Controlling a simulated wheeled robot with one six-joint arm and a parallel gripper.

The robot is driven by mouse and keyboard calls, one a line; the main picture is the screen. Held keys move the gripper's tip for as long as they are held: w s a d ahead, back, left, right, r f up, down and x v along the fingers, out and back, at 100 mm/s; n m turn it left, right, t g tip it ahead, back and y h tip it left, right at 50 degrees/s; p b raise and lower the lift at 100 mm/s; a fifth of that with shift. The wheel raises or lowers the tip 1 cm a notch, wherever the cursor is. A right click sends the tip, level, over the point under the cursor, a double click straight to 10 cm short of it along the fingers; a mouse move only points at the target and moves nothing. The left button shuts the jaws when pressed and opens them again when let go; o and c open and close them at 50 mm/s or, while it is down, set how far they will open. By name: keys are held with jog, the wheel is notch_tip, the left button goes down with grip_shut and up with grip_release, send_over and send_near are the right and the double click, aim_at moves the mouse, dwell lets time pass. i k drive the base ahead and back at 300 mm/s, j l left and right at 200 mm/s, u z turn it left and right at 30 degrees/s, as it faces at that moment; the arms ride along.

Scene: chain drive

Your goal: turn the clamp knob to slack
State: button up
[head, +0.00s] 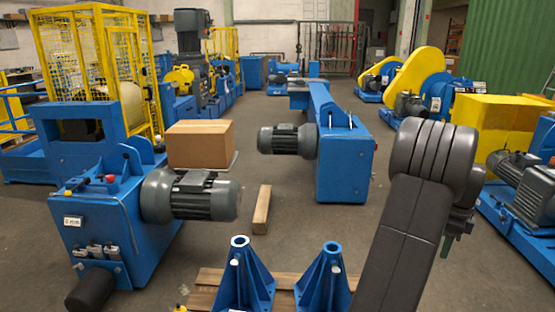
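I cannot make out a clamp knob for certain in the head view. A small red knob or button (111,178) sits on top of the blue machine (135,235) at the left, but I cannot tell what it is. My dark grey arm rises in the right foreground. What looks like my gripper (455,228) is at its far side, low and partly hidden by the arm, over the floor. A small dark green piece shows at its lower end; whether it is held is unclear. The fingers are too small and covered to read. It is well apart from the left machine.
Two blue stands (245,280) (324,282) stand by a wooden pallet (205,290) in front. A wooden beam (262,209) and a cardboard box (200,144) lie mid-left. A blue motor unit (342,165) stands centre; yellow-blue machines (500,125) line the right. Open floor lies between.

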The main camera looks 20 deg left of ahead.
aim_at(110, 178)
jog(key=u, duration=1.9)
jog(key=i+j+u, duration=0.2)
jog(key=j, duration=0.25)
jog(key=i+j+u, duration=0.2)
jog(key=j, duration=0.3)
jog(key=i+j+u, duration=0.1)
jog(key=j+u, duration=0.15)
jog(key=j, duration=0.2)
jog(key=i+j+u, duration=0.2)
jog(key=j, duration=0.2)
jog(key=i+j, duration=0.2)
jog(key=i, duration=0.25)
jog(key=i+j, duration=0.2)
jog(key=i, duration=0.3)
jog(key=i+j, duration=0.15)
jog(key=i, duration=0.3)
jog(key=i+l+z, duration=0.75)
jog(key=z, duration=0.15)
jog(key=i+l+z, duration=0.1)
jog(key=i+z, duration=0.4)
jog(key=i+l+u, duration=0.1)
jog(key=l, duration=0.25)
jog(key=i+l+u, duration=0.1)
jog(key=i+l, duration=0.15)
jog(key=l, duration=0.15)
jog(key=i+l, duration=0.15)
jog(key=l, duration=0.25)
jog(key=u, duration=0.05)
